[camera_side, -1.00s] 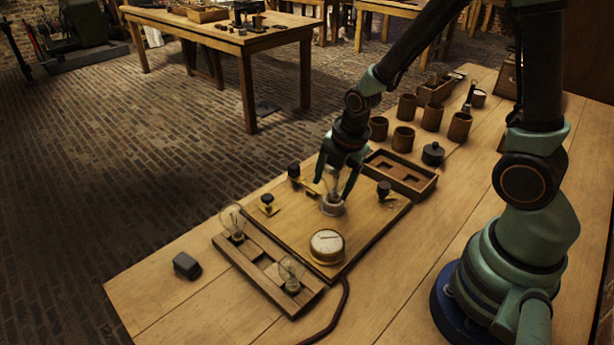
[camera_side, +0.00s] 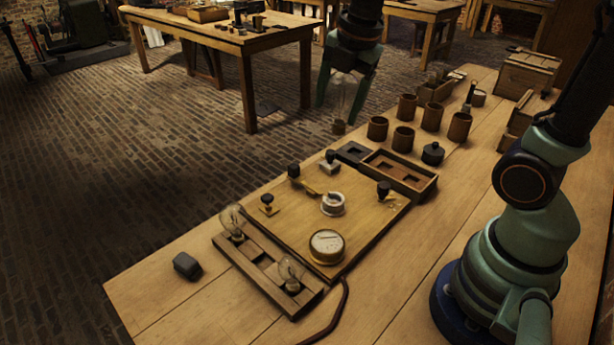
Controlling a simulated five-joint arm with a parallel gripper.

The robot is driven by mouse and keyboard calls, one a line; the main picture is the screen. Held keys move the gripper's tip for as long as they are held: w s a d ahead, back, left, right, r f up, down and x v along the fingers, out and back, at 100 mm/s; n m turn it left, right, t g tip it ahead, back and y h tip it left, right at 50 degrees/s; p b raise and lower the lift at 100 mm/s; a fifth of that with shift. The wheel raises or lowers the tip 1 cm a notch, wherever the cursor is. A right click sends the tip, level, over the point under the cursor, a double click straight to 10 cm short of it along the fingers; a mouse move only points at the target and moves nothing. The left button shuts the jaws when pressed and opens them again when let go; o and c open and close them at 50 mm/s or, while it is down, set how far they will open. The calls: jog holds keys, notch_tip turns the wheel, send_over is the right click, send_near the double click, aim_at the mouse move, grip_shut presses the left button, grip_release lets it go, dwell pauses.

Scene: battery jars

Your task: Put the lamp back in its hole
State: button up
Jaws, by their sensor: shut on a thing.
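My gripper (camera_side: 337,112) is shut on a glass lamp (camera_side: 339,127) and holds it upright, base down, high up past the far edge of the bench in the picture. The lamp's glass is faint between the fingers. A wooden lamp rack (camera_side: 255,262) lies at the bench's near left. One lamp (camera_side: 236,224) stands at its far end and another lamp (camera_side: 290,274) at its near end. The rack's middle part between them holds no lamp. On the wooden board (camera_side: 305,217) the round white lamp socket (camera_side: 332,203) is empty.
A round brass gauge (camera_side: 326,246) and black-knobbed terminals (camera_side: 267,203) stand up from the board. A compartmented tray (camera_side: 418,187) and several brown jars (camera_side: 403,139) are behind it. A dark block (camera_side: 187,266) sits left of the rack. A cable runs along the front.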

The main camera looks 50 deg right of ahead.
jog(key=shift+r, duration=0.5)
jog(key=shift+w+a+r, duration=0.1)
jog(key=shift+a+r, duration=0.05)
jog(key=shift+a, duration=0.25)
jog(key=a+f+n+y, duration=0.15)
jog(key=a+n, duration=0.45)
jog(key=a, duration=1.4)
notch_tip(320, 180, down, 20)
jog(key=shift+f, duration=0.2)
jog(key=shift+f, duration=0.1)
jog(key=o, duration=1.5)
